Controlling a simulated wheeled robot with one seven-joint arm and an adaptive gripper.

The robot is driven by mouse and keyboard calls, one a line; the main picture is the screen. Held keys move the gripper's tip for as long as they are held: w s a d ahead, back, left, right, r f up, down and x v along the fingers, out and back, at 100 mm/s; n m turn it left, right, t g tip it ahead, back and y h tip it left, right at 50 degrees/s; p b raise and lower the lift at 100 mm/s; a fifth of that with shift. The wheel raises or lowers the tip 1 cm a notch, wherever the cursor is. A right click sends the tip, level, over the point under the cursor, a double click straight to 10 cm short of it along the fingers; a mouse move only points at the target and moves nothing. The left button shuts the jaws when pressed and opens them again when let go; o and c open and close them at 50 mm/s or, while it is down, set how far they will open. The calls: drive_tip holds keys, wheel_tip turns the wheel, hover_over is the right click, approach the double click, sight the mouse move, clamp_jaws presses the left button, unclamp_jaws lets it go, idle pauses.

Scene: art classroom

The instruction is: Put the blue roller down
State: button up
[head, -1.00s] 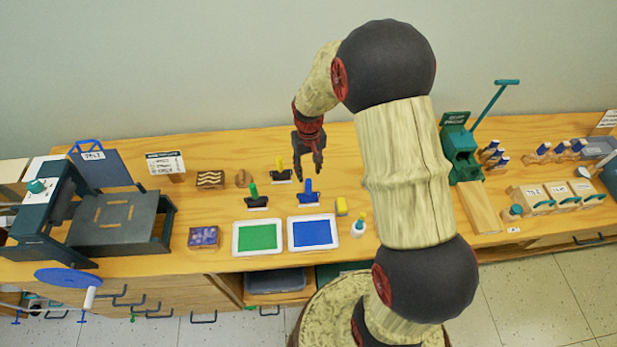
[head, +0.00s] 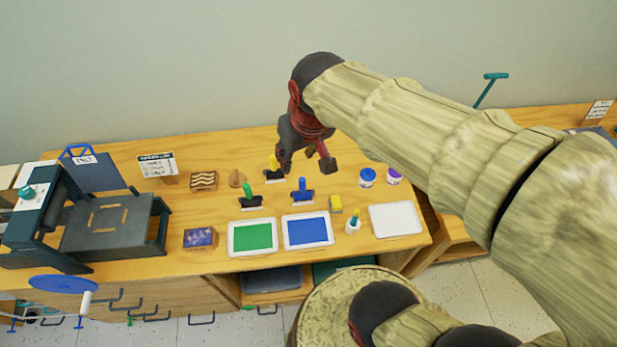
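The blue roller (head: 302,189) stands on the wooden table with its blue handle up, just behind the blue ink tray (head: 307,231). My gripper (head: 306,164) is open, with its fingers spread and nothing between them. It is above and slightly behind the blue roller in the picture, apart from it. The green roller (head: 250,196) stands to the left, behind the green tray (head: 252,252). A yellow-handled roller (head: 273,168) stands farther back, partly close to my gripper's left finger in the picture.
A dark press (head: 115,222) fills the left. A carved block (head: 203,181) and a purple box (head: 199,238) lie left of the rollers.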

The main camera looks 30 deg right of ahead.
drive_tip(key=s+a+r+t, duration=0.1)
drive_tip(key=s+a+r, duration=0.1)
drive_tip(key=s, duration=0.6)
drive_tip(key=shift+s+r+n+t, duration=0.3)
drive_tip(key=shift+r, duration=0.25)
drive_tip(key=shift+a, duration=0.1)
